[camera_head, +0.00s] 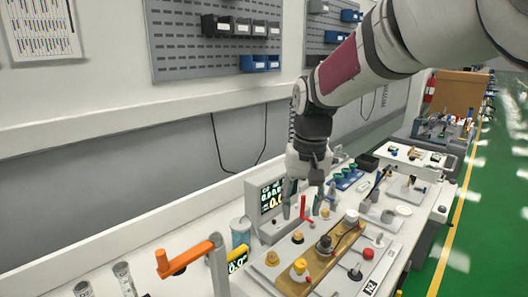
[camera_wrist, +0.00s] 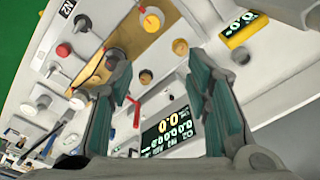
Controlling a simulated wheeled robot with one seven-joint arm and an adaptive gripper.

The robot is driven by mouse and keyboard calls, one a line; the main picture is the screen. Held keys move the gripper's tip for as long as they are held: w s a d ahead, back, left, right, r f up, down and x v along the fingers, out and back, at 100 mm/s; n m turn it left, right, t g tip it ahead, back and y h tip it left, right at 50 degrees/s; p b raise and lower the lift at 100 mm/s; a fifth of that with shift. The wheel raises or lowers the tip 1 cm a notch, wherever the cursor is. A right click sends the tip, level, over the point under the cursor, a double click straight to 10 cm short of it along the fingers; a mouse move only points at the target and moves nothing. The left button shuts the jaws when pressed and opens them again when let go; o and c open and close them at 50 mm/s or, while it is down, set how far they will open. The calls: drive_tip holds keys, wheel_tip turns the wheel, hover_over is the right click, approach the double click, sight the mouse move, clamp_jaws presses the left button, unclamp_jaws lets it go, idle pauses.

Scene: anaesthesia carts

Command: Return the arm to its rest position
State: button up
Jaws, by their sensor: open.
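My gripper (camera_head: 303,200) hangs from my arm over the back of the cart top, fingers pointing down. In the wrist view my gripper (camera_wrist: 165,95) has its two green-padded fingers spread apart, with nothing between them. Below and just beyond the fingers are a red lever (camera_head: 305,208) and a display box with lit digits (camera_head: 270,197). The red lever also shows in the wrist view (camera_wrist: 136,112), as does the lit display (camera_wrist: 172,132). I cannot tell whether a finger touches anything; the head view shows them close to the panel.
A panel with several knobs and a brass plate (camera_head: 328,262) lies below. An orange-handled lever (camera_head: 190,256) stands at the front left, near a blue-white cylinder (camera_head: 240,232). Pegboards with bins (camera_head: 240,27) hang on the wall behind. Green floor (camera_head: 490,220) is open at the right.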

drive_tip(key=s+d+r+t, duration=0.1)
drive_tip(key=s+d+r, duration=0.25)
drive_tip(key=s, duration=0.35)
drive_tip(key=s+d+r+t, duration=0.1)
drive_tip(key=s+d+r, duration=0.1)
drive_tip(key=s+d, duration=0.35)
drive_tip(key=s+d+f+t, duration=0.1)
drive_tip(key=s+f, duration=0.1)
drive_tip(key=s, duration=1.2)
drive_tip(key=shift+s+d+f, duration=0.2)
drive_tip(key=shift+d+f, duration=0.05)
drive_tip(key=shift+d, duration=0.15)
idle(1.1)
